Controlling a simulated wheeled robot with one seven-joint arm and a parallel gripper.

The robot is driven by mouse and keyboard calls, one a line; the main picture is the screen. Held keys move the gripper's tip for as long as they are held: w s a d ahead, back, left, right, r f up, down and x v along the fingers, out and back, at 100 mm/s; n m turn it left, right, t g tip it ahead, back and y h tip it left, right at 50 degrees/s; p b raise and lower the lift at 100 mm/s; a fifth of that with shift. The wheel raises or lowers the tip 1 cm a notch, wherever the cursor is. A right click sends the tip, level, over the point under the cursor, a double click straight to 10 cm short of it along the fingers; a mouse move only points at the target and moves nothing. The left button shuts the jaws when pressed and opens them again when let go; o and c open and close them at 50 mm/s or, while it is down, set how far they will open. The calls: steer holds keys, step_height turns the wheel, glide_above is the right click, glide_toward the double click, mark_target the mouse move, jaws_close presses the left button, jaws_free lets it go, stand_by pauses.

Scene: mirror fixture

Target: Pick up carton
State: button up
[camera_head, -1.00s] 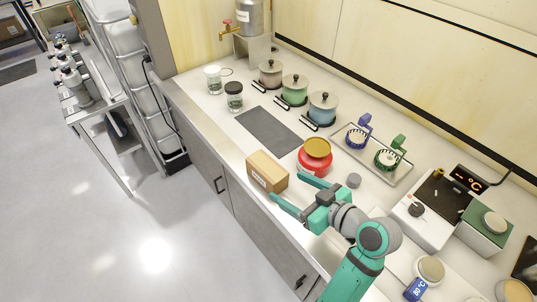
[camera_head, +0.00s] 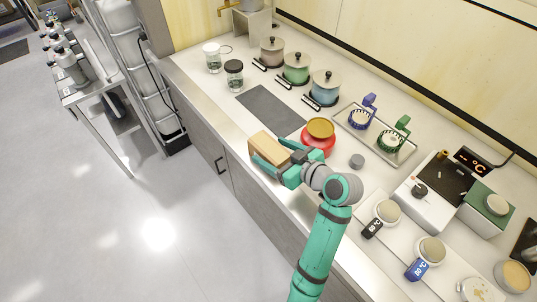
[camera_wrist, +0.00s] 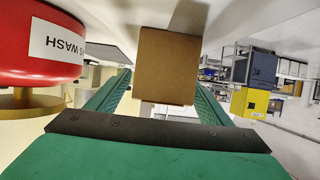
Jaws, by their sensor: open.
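The carton (camera_head: 264,143) is a plain brown box standing on the counter near its front edge. In the wrist view the carton (camera_wrist: 167,67) fills the middle, with its near face toward me. My gripper (camera_head: 268,150) is open, with one teal finger on each side of the carton's near end. In the wrist view my gripper's fingers (camera_wrist: 160,85) lie left and right of the box. I cannot tell whether either finger touches it. Part of the carton is hidden behind the gripper in the head view.
A red wash container (camera_head: 318,140) with a yellow top stands close to the right of the carton; it shows large in the wrist view (camera_wrist: 40,45). A dark mat (camera_head: 270,109) lies behind. Lidded pots (camera_head: 325,88) stand farther back. The floor left of the counter is open.

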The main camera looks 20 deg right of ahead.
steer(key=shift+x, duration=0.85)
steer(key=shift+s+a+r, duration=0.1)
steer(key=shift+a, duration=0.2)
steer(key=shift+c, duration=1.1)
steer(key=shift+d, duration=0.1)
steer(key=c, duration=1.1)
steer(key=shift+d, duration=0.1)
steer(key=shift+s+d+r, duration=0.1)
